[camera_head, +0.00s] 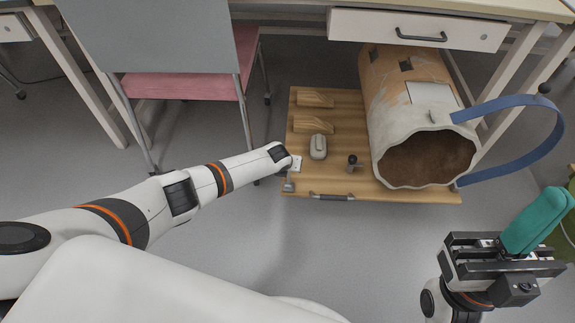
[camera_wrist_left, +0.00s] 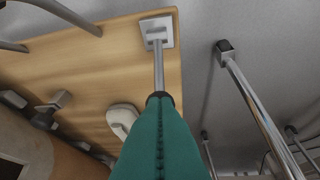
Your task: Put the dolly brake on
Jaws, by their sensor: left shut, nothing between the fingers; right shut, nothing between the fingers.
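The dolly (camera_head: 380,187) is a wooden board on the floor. A pale plate (camera_head: 297,163) at its left edge carries a metal brake lever (camera_head: 289,186); plate (camera_wrist_left: 157,30) and lever (camera_wrist_left: 158,65) also show in the left wrist view. There, my left gripper's teal fingers (camera_wrist_left: 160,104) are shut, and their tips line up with the lever's near end. I cannot tell whether they touch it. The left fingers are hidden in the head view. My right gripper (camera_head: 548,205) is shut and empty at the right, away from the dolly.
A large cracked clay vessel (camera_head: 400,85) lies on the dolly, with a blue strap (camera_head: 520,100) beside it. Wooden wedges (camera_head: 314,124), a grey oval object (camera_head: 318,147) and a dark knob (camera_head: 352,162) share the board. A pink-seated chair (camera_head: 185,85) stands left. Front floor is clear.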

